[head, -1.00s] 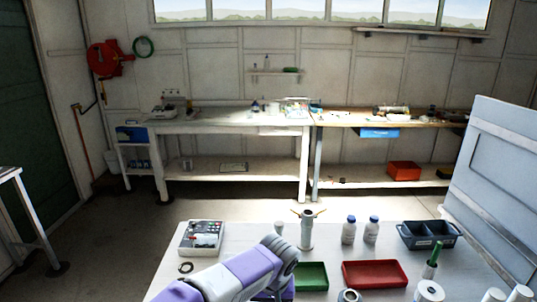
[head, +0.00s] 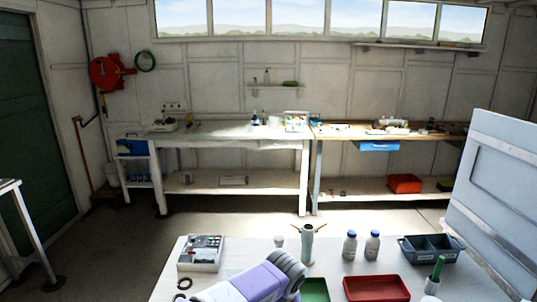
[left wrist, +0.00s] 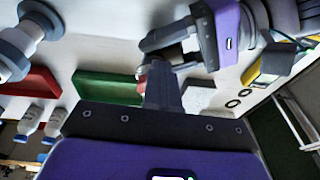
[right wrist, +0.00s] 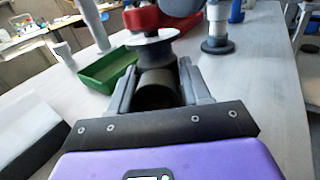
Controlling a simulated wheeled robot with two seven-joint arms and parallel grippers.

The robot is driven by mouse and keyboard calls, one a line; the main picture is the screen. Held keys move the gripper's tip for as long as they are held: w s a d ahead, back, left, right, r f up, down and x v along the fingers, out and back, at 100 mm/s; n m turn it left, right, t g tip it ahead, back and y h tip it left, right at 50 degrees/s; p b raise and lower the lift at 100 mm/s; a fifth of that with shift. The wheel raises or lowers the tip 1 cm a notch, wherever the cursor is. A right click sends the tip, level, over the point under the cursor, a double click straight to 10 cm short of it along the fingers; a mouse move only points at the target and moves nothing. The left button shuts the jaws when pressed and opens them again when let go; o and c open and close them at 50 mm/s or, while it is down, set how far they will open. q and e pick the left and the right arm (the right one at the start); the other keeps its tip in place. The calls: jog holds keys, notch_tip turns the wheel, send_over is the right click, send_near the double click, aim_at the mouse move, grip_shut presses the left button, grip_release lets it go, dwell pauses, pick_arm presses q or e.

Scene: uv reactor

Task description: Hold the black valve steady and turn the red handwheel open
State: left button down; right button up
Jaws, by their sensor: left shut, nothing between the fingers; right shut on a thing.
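My right gripper (right wrist: 155,88) is shut on the black valve (right wrist: 156,92), whose dark round body sits between the fingers in the right wrist view. A pale flange (right wrist: 150,42) lies just beyond it. Past that is a red part (right wrist: 148,20) that looks like the handwheel; a grey shape partly covers its upper side. My left gripper (left wrist: 164,85) is shut and empty in the left wrist view, close to my right gripper (left wrist: 160,48). I cannot tell whether it touches the wheel. Neither gripper's tips nor the valve show clearly in the head view.
The white table holds a green tray (head: 315,290), a red tray (head: 375,288), two blue-capped bottles (head: 361,247), a blue-grey divided bin (head: 431,250), a metal post (head: 307,245) and a control box (head: 201,254). A grey panel (head: 505,190) stands at right.

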pick_arm(q)
jog(key=shift+w+d, duration=0.1)
jog(key=shift+d, duration=0.4)
pick_arm(e)
jog(key=shift+s+a, duration=0.1)
pick_arm(q)
jog(key=shift+w+d, duration=0.15)
jog(key=shift+d, duration=0.2)
jog(key=v, duration=0.6)
jog(key=shift+w+d, duration=0.2)
jog(key=shift+w, duration=0.05)
dwell(0.5)
jog(key=a+f, duration=0.3)
jog(key=f, duration=0.3)
dwell(0.5)
